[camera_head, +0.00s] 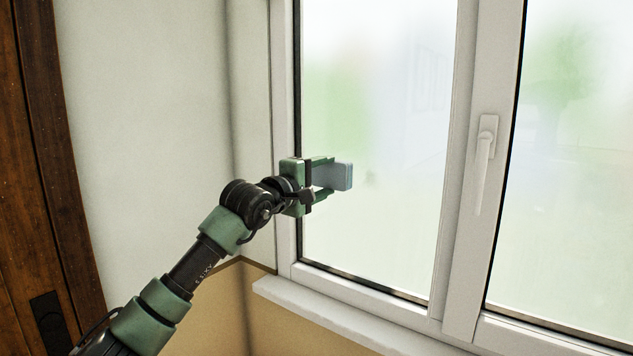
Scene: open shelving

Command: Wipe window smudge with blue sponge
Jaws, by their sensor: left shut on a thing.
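My left gripper (322,178) is shut on a pale blue sponge (342,177). It holds the sponge in front of the left window pane (390,90), near the pane's left side. I cannot tell whether the sponge touches the glass. A small faint grey smudge (370,179) shows on the pane just right of the sponge. My right gripper is not in view.
A white window frame (285,120) surrounds the pane. A white handle (483,160) sits on the middle post. A white sill (320,315) juts out below. A dark wooden door or panel (40,150) stands at the far left.

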